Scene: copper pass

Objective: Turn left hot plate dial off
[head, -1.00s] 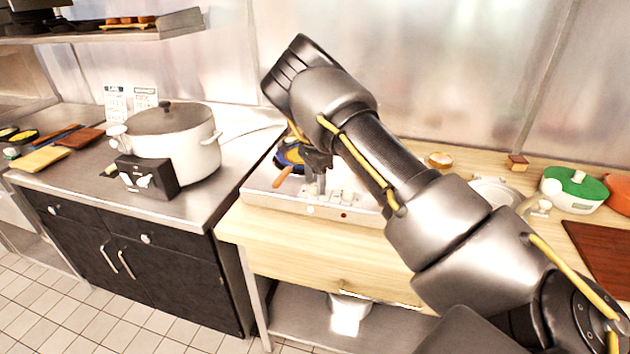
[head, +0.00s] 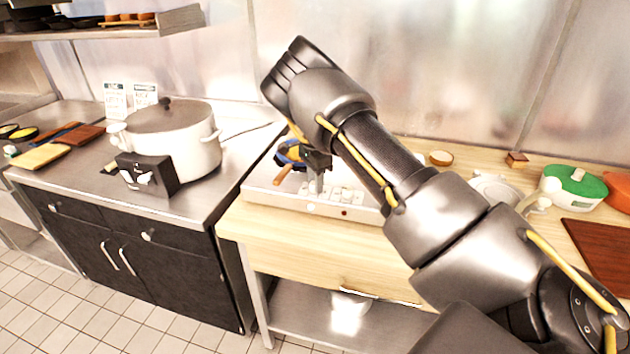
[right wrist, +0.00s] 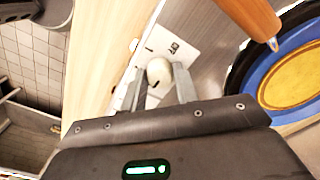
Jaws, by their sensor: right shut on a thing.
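The hot plate (head: 262,198) is a low white unit on the wooden counter, with its controls along the front. My right gripper (head: 316,190) reaches down to its front left part, and the arm covers much of the unit's right side. In the right wrist view, the white rounded dial (right wrist: 158,72) sits between the two fingers of my right gripper (right wrist: 159,88), which is shut on it. A printed mark shows on the panel beside the dial. The dial's exact setting cannot be read. My left gripper is not in view.
A blue pan (right wrist: 285,88) with yellow contents and an orange handle (right wrist: 250,18) lies close to the right gripper. A large white pot (head: 188,150) stands on the steel counter at left. A green-lidded pot (head: 573,188) stands at right.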

